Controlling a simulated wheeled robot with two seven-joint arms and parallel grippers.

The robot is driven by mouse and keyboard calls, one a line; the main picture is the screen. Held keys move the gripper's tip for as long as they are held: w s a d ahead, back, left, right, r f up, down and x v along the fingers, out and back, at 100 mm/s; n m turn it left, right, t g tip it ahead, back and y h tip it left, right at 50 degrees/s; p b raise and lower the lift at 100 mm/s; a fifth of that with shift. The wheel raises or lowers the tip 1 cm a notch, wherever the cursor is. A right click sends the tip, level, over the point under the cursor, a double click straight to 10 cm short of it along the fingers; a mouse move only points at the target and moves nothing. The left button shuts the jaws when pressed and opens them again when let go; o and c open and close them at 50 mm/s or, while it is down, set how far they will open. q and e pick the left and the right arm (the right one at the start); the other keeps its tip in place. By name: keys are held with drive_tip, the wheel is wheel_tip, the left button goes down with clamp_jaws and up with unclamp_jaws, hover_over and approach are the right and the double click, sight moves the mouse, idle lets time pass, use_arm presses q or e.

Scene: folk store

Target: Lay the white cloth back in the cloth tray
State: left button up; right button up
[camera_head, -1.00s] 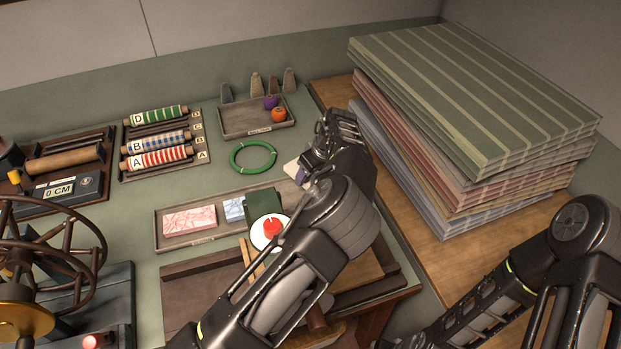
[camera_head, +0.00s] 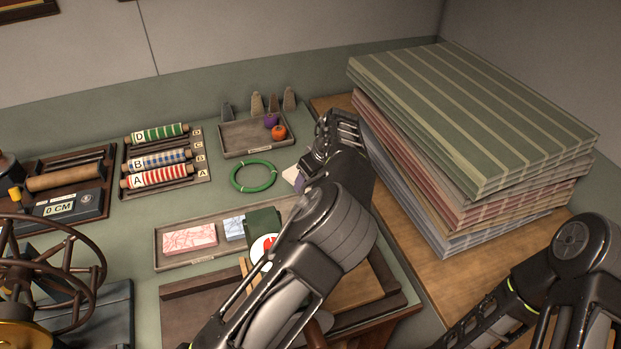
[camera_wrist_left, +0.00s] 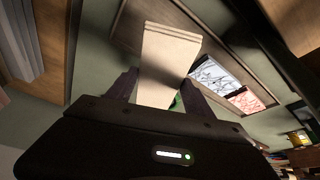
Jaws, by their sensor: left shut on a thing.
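The white cloth (camera_wrist_left: 168,58) is a folded, cream-white pad between the two fingers of my left gripper (camera_wrist_left: 162,92) in the left wrist view. In the head view, a corner of the cloth (camera_head: 289,175) shows beside my left gripper (camera_head: 303,172), right of the green ring. The cloth tray (camera_head: 172,264) holds a pink patterned cloth (camera_head: 189,238) and a blue patterned cloth (camera_head: 235,227). My left arm and a dark green item hide its right end. In the wrist view, the cloth overlaps the tray's bare part; its height above it is unclear. My right gripper is out of view.
A green ring (camera_head: 253,177) lies behind the tray. A smaller tray (camera_head: 240,150) with purple and orange items stands at the back, before several grey cones. Striped rolls (camera_head: 157,160) are at left. A tall stack of striped fabric (camera_head: 470,120) stands close right of my left arm.

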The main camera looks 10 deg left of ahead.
sight(306, 187)
use_arm(q)
drive_tip(key=a, duration=0.2)
drive_tip(key=shift+a+f+n, duration=0.25)
drive_tip(key=shift+a+n, duration=0.05)
drive_tip(key=shift+a, duration=0.05)
drive_tip(key=s+a+f, duration=0.2)
drive_tip(key=a+f, duration=0.1)
drive_tip(key=d+m+h, duration=0.1)
drive_tip(key=m, duration=0.3)
drive_tip(key=w+d+m+t+h, duration=0.1)
drive_tip(key=m+h, duration=0.1)
drive_tip(key=m, duration=0.3)
drive_tip(key=d+m+h, duration=0.2)
drive_tip(key=m, duration=0.3)
drive_tip(key=shift+w+d+r+t, duration=0.1)
drive_tip(key=shift+w+r+t, duration=0.05)
drive_tip(key=shift+t, duration=0.25)
drive_tip(key=shift+d+m, duration=0.15)
drive_tip(key=shift+m, duration=0.75)
drive_tip(key=m, duration=0.1)
drive_tip(key=m+h, duration=0.1)
drive_tip(key=shift+w+m+g+h, duration=0.25)
drive_tip(key=shift+m+g+h, duration=0.05)
drive_tip(key=shift+m, duration=0.1)
drive_tip(key=shift+f, duration=0.2)
drive_tip(key=shift+f, duration=0.85)
drive_tip(key=shift+f+b, duration=0.65)
drive_tip(key=shift+f, duration=1.8)
